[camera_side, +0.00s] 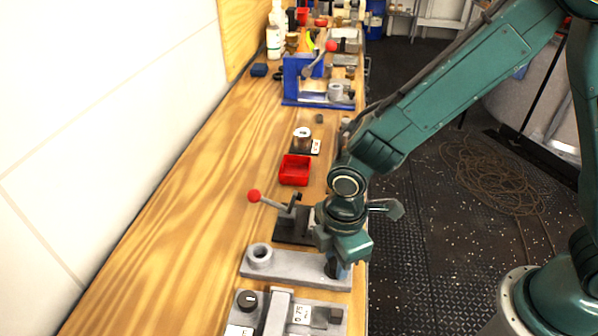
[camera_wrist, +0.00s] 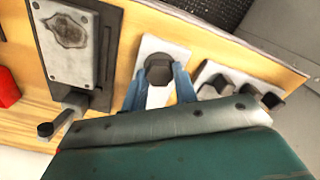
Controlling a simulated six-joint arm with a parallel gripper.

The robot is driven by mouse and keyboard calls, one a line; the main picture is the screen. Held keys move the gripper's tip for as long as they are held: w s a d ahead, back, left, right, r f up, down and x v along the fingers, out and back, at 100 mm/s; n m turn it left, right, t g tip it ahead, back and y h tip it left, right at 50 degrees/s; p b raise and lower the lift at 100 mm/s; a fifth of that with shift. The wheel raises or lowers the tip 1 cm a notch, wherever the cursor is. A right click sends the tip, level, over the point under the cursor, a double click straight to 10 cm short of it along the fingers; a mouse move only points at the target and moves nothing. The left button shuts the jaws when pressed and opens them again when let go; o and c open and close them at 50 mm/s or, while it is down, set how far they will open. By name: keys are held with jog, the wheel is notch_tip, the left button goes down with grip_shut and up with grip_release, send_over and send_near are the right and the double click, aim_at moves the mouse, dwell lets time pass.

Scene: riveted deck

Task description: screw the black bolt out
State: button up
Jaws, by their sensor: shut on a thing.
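The black bolt (camera_wrist: 160,70) has a dark hex-like head and shows between the two blue fingers of my gripper (camera_wrist: 159,84) in the wrist view. My gripper is shut on it. In the side view my gripper (camera_side: 338,268) points down at the right end of a grey plate (camera_side: 290,264), near the bench's right edge. The plate also shows in the wrist view (camera_wrist: 155,97). A grey ring-shaped boss (camera_side: 260,254) stands on the plate's left end. My gripper hides most of the bolt in the side view, and how deep it sits cannot be told.
A fixture with a black knob (camera_side: 246,300) lies close in front. Behind the plate stands a clamp with a red-ball lever (camera_side: 254,196). Farther back are a red tray (camera_side: 294,171), a metal cylinder (camera_side: 302,135) and a blue press (camera_side: 293,82). The bench's left side is clear.

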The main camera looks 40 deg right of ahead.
jog(key=n, duration=0.6)
jog(key=shift+s+d+f, duration=0.1)
jog(key=n, duration=0.6)
jog(key=shift+n, duration=0.4)
jog(key=n, duration=1.2)
jog(key=shift+n, duration=0.3)
jog(key=o, duration=1)
jog(key=shift+c, duration=0.2)
